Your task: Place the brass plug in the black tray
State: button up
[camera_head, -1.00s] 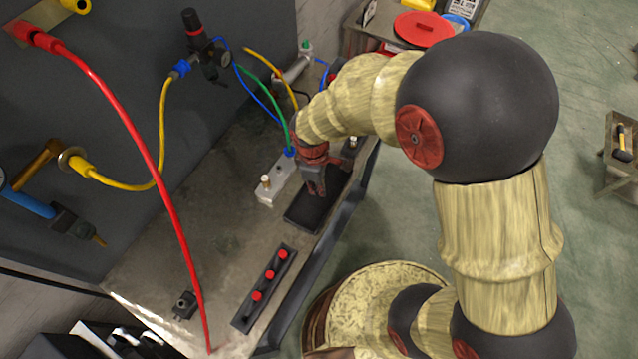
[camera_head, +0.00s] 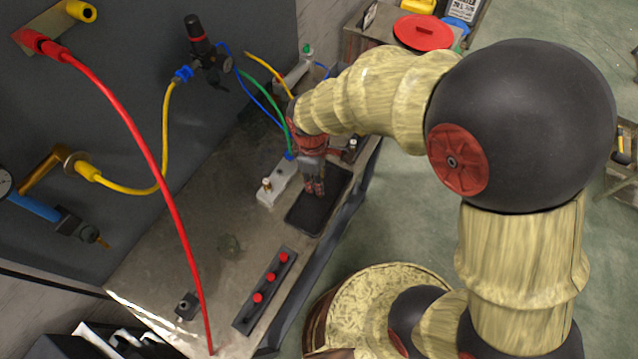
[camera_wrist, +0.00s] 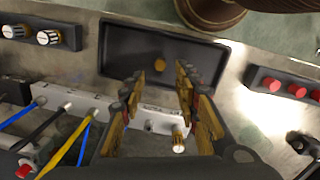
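The black tray (camera_head: 303,222) lies on the metal bench beside the pale valve block (camera_head: 276,193). The tray also shows in the wrist view (camera_wrist: 118,53). A small brass plug (camera_wrist: 160,65) is seen against the tray's floor, just beyond my fingertips; I cannot make it out in the head view. My gripper (camera_head: 316,192) points down over the tray. In the wrist view its fingers (camera_wrist: 160,80) are apart, with a clear gap between them. Another brass fitting (camera_wrist: 178,142) stands on the valve block, and it also shows in the head view (camera_head: 267,184).
A black strip with red knobs (camera_head: 271,276) lies to the near side of the tray. A red hose (camera_head: 150,160) arches over the bench. Blue, green and yellow hoses run close to my wrist. A red lid (camera_head: 422,31) lies on a farther surface.

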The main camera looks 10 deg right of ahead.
jog(key=s+d+r+m+t, duration=0.1)
jog(key=d+r+m, duration=0.2)
jog(key=r, duration=0.6)
jog(key=s+d+r+m+t, duration=0.1)
jog(key=s+d+r+m, duration=0.15)
jog(key=r, duration=0.65)
jog(key=s+d+r+m+t, duration=0.3)
jog(key=s+d+r+m, duration=0.4)
jog(key=s+r, duration=0.1)
jog(key=shift+s+m+y+p, duration=0.3)
jog(key=shift+m+y+p, duration=0.05)
jog(key=shift+y+p, duration=0.1)
jog(key=shift+d+r, duration=0.1)
notch_tip(320, 180, down, 5)
jog(key=b, duration=0.5)
jog(key=shift+r, duration=0.1)
